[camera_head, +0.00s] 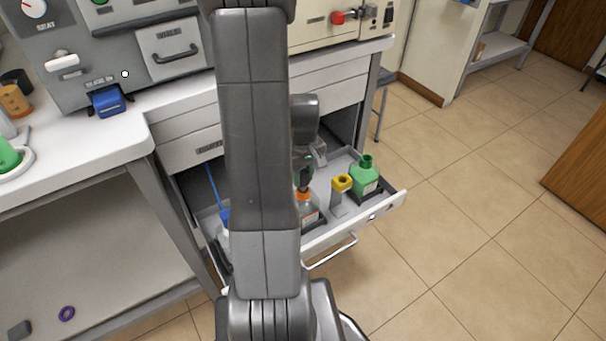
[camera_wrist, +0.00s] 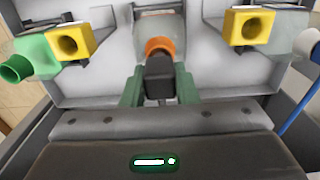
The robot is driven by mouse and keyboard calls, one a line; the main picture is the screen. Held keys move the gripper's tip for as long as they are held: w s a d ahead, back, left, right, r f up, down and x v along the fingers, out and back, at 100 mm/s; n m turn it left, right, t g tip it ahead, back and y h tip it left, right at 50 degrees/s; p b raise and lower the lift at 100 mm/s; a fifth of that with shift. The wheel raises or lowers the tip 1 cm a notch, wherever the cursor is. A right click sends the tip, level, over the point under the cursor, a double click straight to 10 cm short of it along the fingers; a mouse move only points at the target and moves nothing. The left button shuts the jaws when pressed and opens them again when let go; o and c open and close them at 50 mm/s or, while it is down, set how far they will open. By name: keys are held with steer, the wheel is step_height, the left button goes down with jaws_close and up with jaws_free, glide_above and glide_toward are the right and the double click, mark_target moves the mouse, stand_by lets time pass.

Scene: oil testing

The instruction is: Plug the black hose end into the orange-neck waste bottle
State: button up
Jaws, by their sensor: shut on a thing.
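The waste bottle's orange neck (camera_wrist: 160,46) is at the top centre of the wrist view, with its pale bottle body (camera_wrist: 160,23) beyond it. In the head view the orange neck (camera_head: 304,195) stands in an open drawer, partly hidden by my arm. My gripper (camera_wrist: 160,72) is shut on the black hose end (camera_wrist: 159,82), with a green finger on each side. The hose end overlaps the neck's near edge in the wrist view, and in the head view it is right above the neck. I cannot tell whether it is inside the opening.
The open drawer (camera_head: 388,203) also holds a green bottle (camera_head: 364,176), a yellow-topped holder (camera_head: 341,183) and a blue-necked bottle (camera_head: 225,218) with a thin blue tube (camera_head: 213,190). A second yellow holder (camera_wrist: 250,27) shows in the wrist view. Tiled floor to the right is clear.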

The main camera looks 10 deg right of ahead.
steer(key=shift+f+b, duration=0.7)
steer(key=shift+f, duration=0.2)
stand_by(0.4)
steer(key=o, duration=1)
step_height(320, 180, up, 14)
steer(key=p, duration=0.3)
steer(key=shift+f, duration=0.1)
